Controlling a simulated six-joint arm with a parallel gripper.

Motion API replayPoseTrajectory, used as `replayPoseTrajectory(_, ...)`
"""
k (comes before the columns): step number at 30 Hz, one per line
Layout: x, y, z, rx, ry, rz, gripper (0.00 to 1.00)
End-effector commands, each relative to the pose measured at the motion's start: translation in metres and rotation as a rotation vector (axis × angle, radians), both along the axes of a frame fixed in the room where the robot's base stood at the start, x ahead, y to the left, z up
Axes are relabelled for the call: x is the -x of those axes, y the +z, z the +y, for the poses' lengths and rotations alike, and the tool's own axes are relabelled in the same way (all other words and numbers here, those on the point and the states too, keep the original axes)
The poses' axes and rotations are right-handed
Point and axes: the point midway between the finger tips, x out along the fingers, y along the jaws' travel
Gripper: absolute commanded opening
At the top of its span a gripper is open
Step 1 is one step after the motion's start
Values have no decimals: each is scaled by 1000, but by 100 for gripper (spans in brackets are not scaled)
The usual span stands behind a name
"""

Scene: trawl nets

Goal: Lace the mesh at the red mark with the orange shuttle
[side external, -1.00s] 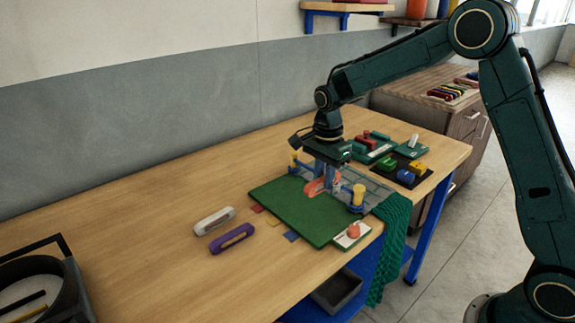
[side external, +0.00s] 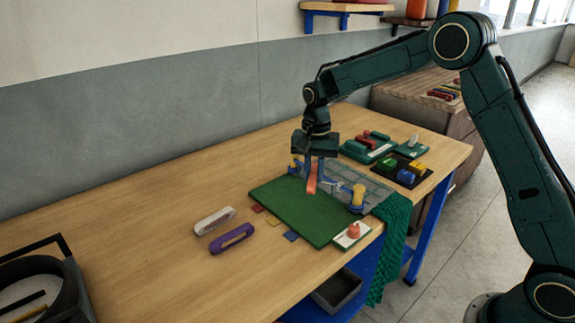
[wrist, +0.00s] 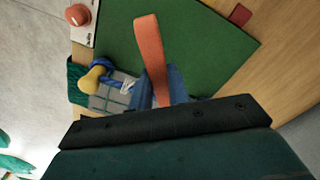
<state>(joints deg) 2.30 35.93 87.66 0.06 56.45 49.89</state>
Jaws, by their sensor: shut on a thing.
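The orange shuttle (side external: 311,180) is upright between the fingers of my gripper (side external: 318,178), over the far edge of the green mat (side external: 300,212). In the wrist view the shuttle (wrist: 149,50) reaches out past the blue fingers (wrist: 158,88), which are shut on it. The grey mesh panel (side external: 372,186) lies behind the mat, partly hidden by my gripper. In the wrist view a corner of the mesh (wrist: 112,98) shows beside the fingers. I cannot make out a red mark on the mesh. I cannot tell whether the shuttle touches the mesh.
A yellow post (side external: 358,196) with blue rope stands at the mesh's right end. White (side external: 214,221) and purple (side external: 232,238) shuttles lie left of the mat. A card with a red button (side external: 352,234) is at the front. A dark tray (side external: 402,172) holds coloured parts behind.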

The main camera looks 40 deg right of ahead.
Motion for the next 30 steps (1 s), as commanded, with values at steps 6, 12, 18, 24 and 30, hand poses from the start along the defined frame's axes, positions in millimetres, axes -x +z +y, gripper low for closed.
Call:
replayPoseTrajectory(6, -13, -1, 1, -1, 242, -1, 0)
replayPoseTrajectory(12, -24, -2, 1, -1, 464, -1, 0)
replayPoseTrajectory(18, -34, -3, 2, -1, 686, 0, 0)
replayPoseTrajectory(24, -44, -3, 2, -1, 907, 0, 0)
replayPoseTrajectory(30, -54, -5, 3, 0, 1129, -1, 0)
